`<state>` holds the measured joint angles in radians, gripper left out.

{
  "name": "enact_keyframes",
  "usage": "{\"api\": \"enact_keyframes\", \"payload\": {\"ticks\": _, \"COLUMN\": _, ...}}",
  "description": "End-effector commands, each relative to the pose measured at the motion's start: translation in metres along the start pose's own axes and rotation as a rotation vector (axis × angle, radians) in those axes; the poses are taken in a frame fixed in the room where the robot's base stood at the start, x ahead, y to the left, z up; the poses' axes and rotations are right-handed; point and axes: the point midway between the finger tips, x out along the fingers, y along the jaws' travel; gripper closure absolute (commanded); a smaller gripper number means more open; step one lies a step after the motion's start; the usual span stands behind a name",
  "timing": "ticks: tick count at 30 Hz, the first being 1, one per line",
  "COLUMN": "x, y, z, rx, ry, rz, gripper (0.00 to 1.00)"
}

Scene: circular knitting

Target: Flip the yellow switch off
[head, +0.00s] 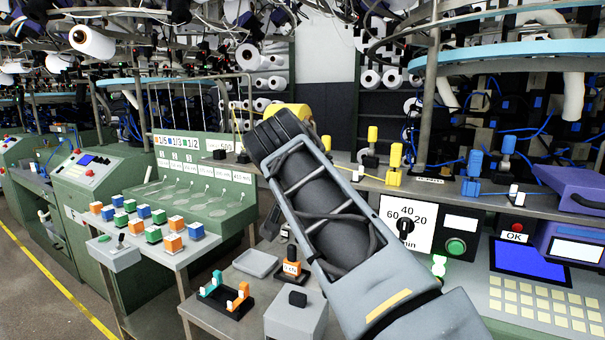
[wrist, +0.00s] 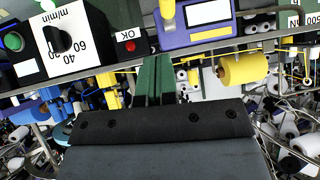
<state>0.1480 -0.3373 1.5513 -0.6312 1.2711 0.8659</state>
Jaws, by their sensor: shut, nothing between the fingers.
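My gripper (wrist: 155,62) shows in the wrist view as two dark green fingers side by side, shut and empty. In the head view my arm hides the fingers. Several yellow-topped pieces stand on the grey shelf. One yellow piece (head: 372,140) has a dark base, and a yellow one (head: 395,162) stands to its right. I cannot tell which of them is the yellow switch, or its position. In the wrist view a yellow knob-like part (wrist: 168,12) is at the top edge, by a purple device, above and apart from the fingertips.
A yellow spool (wrist: 243,70) is right of the fingers. A dial panel (head: 407,224), a green button (head: 456,246) and a blue screen (head: 529,262) are under the shelf. Blue-topped pieces (head: 475,164) stand farther right. Colored blocks (head: 172,243) lie on a bench at left.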

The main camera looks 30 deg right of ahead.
Motion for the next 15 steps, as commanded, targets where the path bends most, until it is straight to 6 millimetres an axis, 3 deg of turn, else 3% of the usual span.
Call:
{"api": "enact_keyframes", "payload": {"ticks": 6, "x": -0.041, "y": -0.003, "z": 0.004, "rx": -0.005, "ry": 0.000, "rz": -0.010, "gripper": 1.00}}
{"api": "enact_keyframes", "payload": {"ticks": 15, "x": -0.068, "y": -0.002, "z": 0.007, "rx": -0.004, "ry": -0.001, "rz": -0.004, "gripper": 1.00}}
